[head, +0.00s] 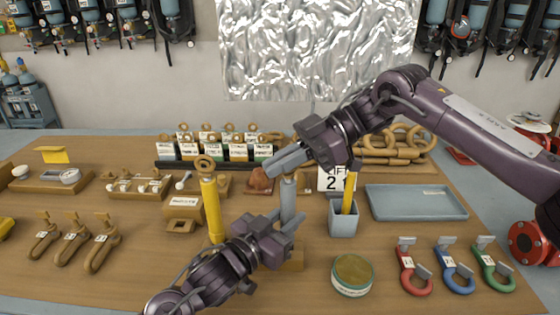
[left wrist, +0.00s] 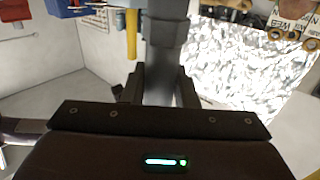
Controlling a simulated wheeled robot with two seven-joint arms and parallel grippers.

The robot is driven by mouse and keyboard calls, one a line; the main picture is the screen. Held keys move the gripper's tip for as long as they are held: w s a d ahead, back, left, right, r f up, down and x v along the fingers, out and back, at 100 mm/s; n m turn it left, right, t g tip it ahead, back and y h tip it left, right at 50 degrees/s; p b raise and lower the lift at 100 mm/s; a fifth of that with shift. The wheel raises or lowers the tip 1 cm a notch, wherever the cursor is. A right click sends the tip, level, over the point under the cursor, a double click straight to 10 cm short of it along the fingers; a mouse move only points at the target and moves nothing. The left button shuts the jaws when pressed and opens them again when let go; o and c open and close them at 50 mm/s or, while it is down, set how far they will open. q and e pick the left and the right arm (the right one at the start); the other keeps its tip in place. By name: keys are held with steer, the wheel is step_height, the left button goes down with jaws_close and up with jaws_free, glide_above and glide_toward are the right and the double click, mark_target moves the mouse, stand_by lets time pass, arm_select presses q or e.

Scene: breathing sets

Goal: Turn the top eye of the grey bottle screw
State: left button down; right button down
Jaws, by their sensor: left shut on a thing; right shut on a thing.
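The grey bottle screw (head: 289,200) stands upright on a wooden base (head: 292,262) near the middle of the table. My left gripper (head: 280,222) is shut on its lower body from the front. In the left wrist view the grey body (left wrist: 165,60) runs up from between the fingers of my left gripper (left wrist: 160,90). My right gripper (head: 283,162) comes in from the upper right and is shut at the top of the bottle screw. Its fingers hide the top eye. A yellow bottle screw (head: 212,208) with a tan eye stands upright just left of the grey one.
A grey-blue cup (head: 343,217) with a yellow-handled tool stands close on the right. A round green tin (head: 352,273) is in front of it. A blue tray (head: 416,203) and coloured shackles (head: 453,270) lie at the right. Labelled pieces (head: 208,152) stand behind.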

steer(key=n+g, duration=0.1)
steer(key=n+g+h, duration=0.2)
steer(key=shift+s+f+n+g, duration=0.1)
steer(key=shift+s+n+g, duration=0.15)
steer(key=shift+n+g, duration=0.05)
steer(key=n+g+h, duration=0.2)
steer(key=n, duration=0.1)
steer(key=shift+s+d+g+h, duration=0.15)
steer(key=shift+g+h, duration=0.15)
steer(key=shift+d+f+h, duration=0.1)
steer(key=shift+f+h, duration=0.05)
steer(key=shift+h, duration=0.15)
steer(key=c, duration=1.6)
jaws_free()
steer(key=shift+o, duration=0.3)
steer(key=shift+r+y, duration=0.3)
steer(key=shift+y, duration=0.1)
